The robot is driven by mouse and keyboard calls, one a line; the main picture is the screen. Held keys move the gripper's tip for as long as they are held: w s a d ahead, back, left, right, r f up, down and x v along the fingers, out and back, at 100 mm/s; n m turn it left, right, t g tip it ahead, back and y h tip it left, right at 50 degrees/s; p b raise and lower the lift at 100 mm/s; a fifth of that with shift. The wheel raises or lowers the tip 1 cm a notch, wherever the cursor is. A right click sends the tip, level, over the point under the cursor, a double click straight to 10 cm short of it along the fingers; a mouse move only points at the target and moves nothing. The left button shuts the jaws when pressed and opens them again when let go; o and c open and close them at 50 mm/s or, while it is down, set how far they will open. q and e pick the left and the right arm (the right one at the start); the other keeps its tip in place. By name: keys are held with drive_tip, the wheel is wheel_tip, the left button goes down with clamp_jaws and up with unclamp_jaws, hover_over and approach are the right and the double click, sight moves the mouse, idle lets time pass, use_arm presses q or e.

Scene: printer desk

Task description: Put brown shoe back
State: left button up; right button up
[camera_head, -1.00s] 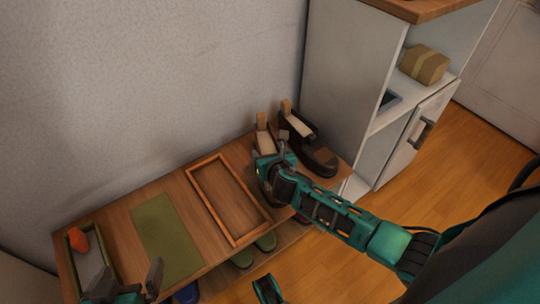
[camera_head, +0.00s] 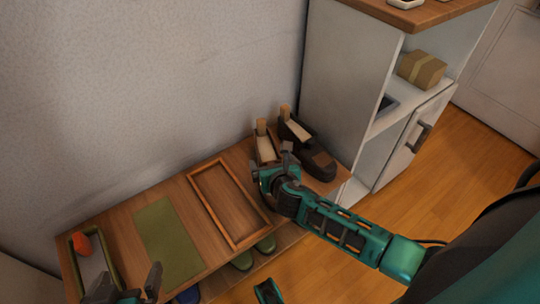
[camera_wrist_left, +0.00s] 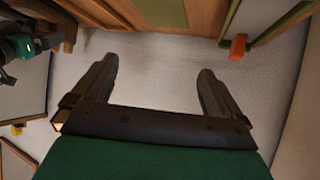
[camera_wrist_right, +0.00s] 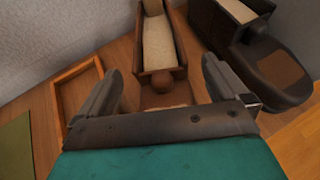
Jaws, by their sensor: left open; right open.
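Two brown shoes stand side by side on the right end of the wooden bench. The left brown shoe (camera_head: 264,148) has a pale insole and a tan tab; it also shows in the right wrist view (camera_wrist_right: 159,45). The right, darker brown shoe (camera_head: 318,163) also shows in the right wrist view (camera_wrist_right: 275,68). My right gripper (camera_head: 271,165) is open at the front end of the left shoe. That end lies between and beyond its fingers; contact cannot be told. My left gripper (camera_head: 131,281) is open and empty near the bench's left part.
The bench holds an empty wooden-framed tray (camera_head: 207,193), a green mat (camera_head: 166,241) and a tray with an orange item (camera_head: 82,245). Green shoes (camera_head: 243,260) sit below. A white cabinet (camera_head: 345,85) stands close on the right; the wall is behind.

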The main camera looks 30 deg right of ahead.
drive_tip(key=p+v, duration=0.2)
drive_tip(key=v, duration=0.5)
drive_tip(key=shift+s+a+r, duration=0.1)
drive_tip(key=shift+s+r, duration=0.1)
drive_tip(key=shift+s, duration=0.1)
drive_tip(key=shift+s+a, duration=0.1)
drive_tip(key=shift+s, duration=0.15)
drive_tip(key=shift+s+a+m, duration=0.15)
drive_tip(key=shift+s+m, duration=0.1)
drive_tip(key=shift+m, duration=0.35)
drive_tip(key=s+a+r+m+y, duration=0.2)
drive_tip(key=s+a+m+y, duration=0.1)
drive_tip(key=m, duration=1.1)
drive_tip(key=s+a+r+m+g+y, duration=0.1)
drive_tip(key=s+a+r+m+y, duration=0.1)
drive_tip(key=m, duration=1.3)
drive_tip(key=s+a+y, duration=0.1)
drive_tip(key=s+a, duration=0.1)
drive_tip(key=s, duration=0.1)
drive_tip(key=shift+s, duration=0.3)
drive_tip(key=shift+a, duration=0.15)
